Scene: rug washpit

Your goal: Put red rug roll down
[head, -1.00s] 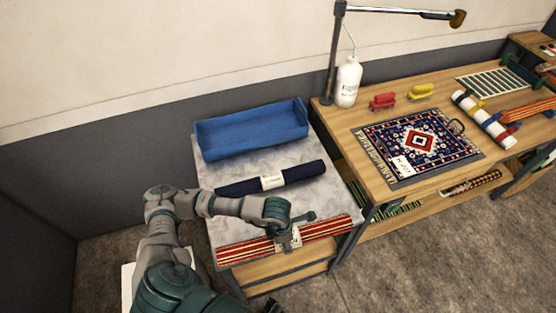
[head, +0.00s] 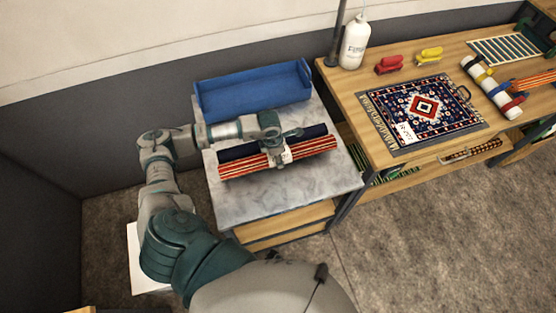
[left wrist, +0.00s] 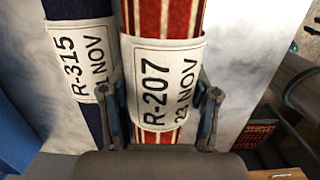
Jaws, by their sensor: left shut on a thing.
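The red rug roll (head: 238,165), striped red and cream, lies lengthwise left to right over the marble-topped table. My left gripper (head: 278,155) is shut around its middle, at the white tag. In the left wrist view the fingers (left wrist: 161,100) straddle the red roll (left wrist: 165,16) and its tag, R-207. A navy roll (head: 315,131) is close behind it and partly hidden by the red roll and gripper. The navy roll (left wrist: 72,10), tagged R-315, runs side by side with it in the wrist view. I cannot tell whether the red roll touches the top. My right gripper is not in view.
A blue open tray (head: 250,98) stands at the back of the marble top (head: 290,197), whose front part is bare. To the right, a wooden bench (head: 370,82) holds a patterned rug (head: 424,108), a white bottle (head: 354,45), red and yellow brushes, and a white roll (head: 492,88).

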